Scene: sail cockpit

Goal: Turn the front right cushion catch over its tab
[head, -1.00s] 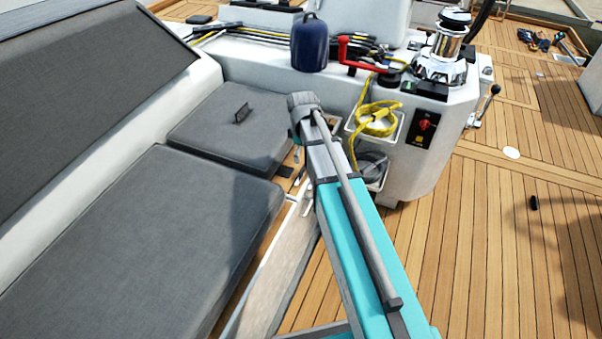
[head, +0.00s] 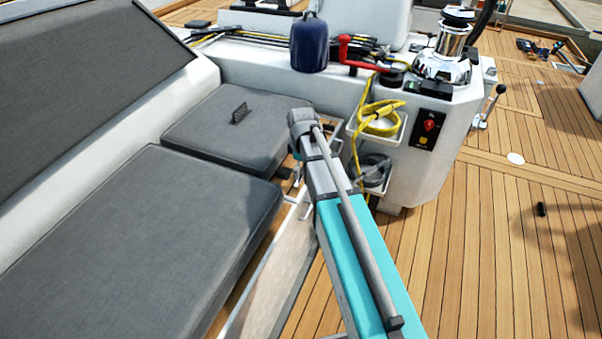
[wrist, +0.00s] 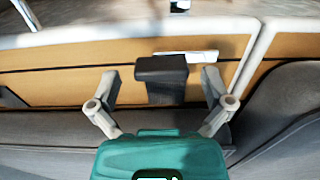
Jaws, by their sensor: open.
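In the wrist view my gripper (wrist: 160,80) is open, with one grey finger on each side. A dark block (wrist: 161,70) shows between the fingers and appears to be the cushion catch. I cannot tell whether either finger touches it. A pale metal plate (wrist: 187,57), perhaps the tab, lies just behind the block on the wooden strip (wrist: 60,58). In the head view the end of my arm hides the gripper and the catch. It is beside the right edge of the far grey cushion (head: 222,137).
A near grey cushion (head: 130,235) lies along the bench. To the right stands a white console (head: 425,165) with yellow rope (head: 378,118), a red handle (head: 345,48) and a winch (head: 447,55). A blue bag (head: 309,45) stands behind. Open teak deck (head: 490,240) lies at right.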

